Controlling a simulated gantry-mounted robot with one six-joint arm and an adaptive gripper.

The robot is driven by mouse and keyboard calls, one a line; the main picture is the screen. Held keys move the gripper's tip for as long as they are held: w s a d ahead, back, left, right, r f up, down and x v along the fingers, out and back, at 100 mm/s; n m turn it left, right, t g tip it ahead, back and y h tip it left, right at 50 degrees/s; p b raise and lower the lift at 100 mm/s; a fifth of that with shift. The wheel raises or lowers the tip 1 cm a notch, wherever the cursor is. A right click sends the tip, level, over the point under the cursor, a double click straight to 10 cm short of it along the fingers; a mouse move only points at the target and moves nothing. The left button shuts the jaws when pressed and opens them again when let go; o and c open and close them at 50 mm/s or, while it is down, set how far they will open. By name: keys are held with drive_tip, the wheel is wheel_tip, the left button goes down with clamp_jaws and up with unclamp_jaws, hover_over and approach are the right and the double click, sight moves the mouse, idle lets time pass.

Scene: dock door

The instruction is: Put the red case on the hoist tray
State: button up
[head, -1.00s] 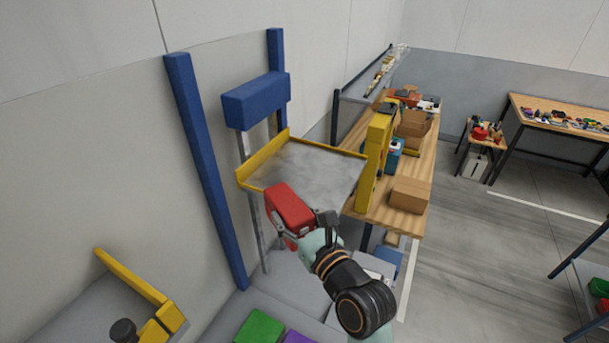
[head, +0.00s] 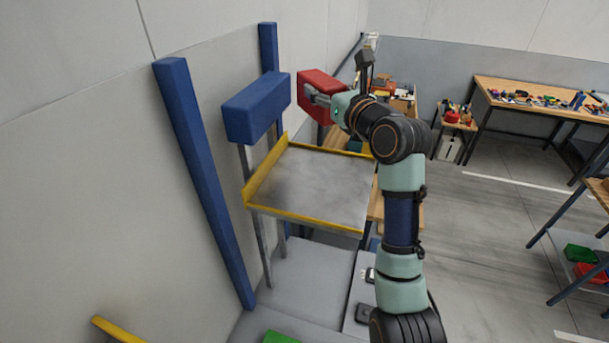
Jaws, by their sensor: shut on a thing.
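The red case (head: 316,88) is in my gripper (head: 318,97), raised in the air to the right of the blue hoist block. The gripper is shut on the case, with its fingers along the case's near side. The hoist tray (head: 315,182) is a grey plate with yellow edges, and its surface is bare. In the picture the case shows above the tray's far edge, apart from it. How far the case is above the tray, I cannot tell.
A blue hoist block (head: 257,107) stands over the tray's left side, close to the case. Blue posts (head: 205,180) run up the wall. A wooden bench with goods lies behind my arm.

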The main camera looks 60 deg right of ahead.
drive_tip(key=f+b, duration=0.1)
drive_tip(key=b, duration=0.3)
drive_tip(key=shift+s+a, duration=0.1)
drive_tip(key=shift+s, duration=0.3)
drive_tip(key=shift+s+r+b, duration=0.1)
drive_tip(key=shift+r+b, duration=0.05)
drive_tip(key=shift+b, duration=0.45)
drive_tip(key=shift+a+r, duration=0.1)
drive_tip(key=shift+r, duration=0.15)
hover_over(323, 186)
wheel_tip(323, 186, down, 20)
drive_tip(key=shift+r, duration=0.15)
drive_tip(key=o, duration=1.6)
drive_tip(key=shift+f, duration=0.2)
drive_tip(key=shift+r, duration=0.1)
drive_tip(key=v, duration=1.1)
drive_tip(key=shift+s+a, duration=0.15)
drive_tip(key=shift+s, duration=0.25)
